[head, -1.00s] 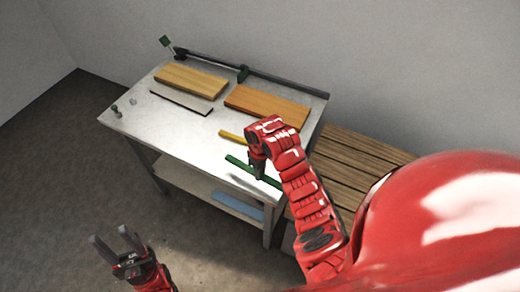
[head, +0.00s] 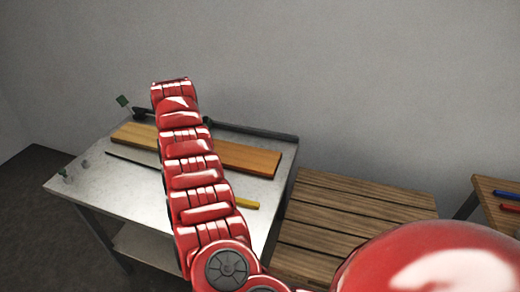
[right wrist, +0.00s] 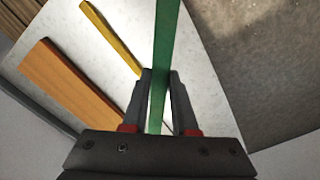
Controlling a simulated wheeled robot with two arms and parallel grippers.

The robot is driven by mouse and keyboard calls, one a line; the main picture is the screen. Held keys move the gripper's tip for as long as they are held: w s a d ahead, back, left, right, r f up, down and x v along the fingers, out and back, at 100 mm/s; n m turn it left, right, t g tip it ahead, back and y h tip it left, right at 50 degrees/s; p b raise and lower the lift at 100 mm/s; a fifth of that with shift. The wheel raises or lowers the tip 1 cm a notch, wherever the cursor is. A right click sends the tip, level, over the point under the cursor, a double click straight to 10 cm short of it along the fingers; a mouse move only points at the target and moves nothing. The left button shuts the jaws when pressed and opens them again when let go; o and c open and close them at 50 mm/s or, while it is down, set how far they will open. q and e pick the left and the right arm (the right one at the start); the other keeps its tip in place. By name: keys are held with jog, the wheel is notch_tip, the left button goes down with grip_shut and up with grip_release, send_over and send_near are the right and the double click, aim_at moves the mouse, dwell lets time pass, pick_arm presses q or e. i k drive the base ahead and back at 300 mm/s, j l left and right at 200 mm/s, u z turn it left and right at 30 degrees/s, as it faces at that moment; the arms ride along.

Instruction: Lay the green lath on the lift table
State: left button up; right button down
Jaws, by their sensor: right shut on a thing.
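My right gripper (right wrist: 161,76) is shut on the green lath (right wrist: 166,35) in the right wrist view. The lath runs between the fingers and past the top of that picture. A metal-topped table (head: 85,187) and a low slatted wooden table (head: 345,215) stand side by side; I cannot tell which, if either, is the lift table. My left gripper is out of view.
At the right edge, another wooden table (head: 490,190) carries a blue lath (head: 507,195) and a red lath (head: 509,208). The slatted top is clear.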

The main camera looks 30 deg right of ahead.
aim_at(326, 236)
jog(key=i+j+z, duration=0.15)
jog(key=i+j, duration=0.95)
jog(key=i+j+z, duration=0.1)
jog(key=z, duration=1.9)
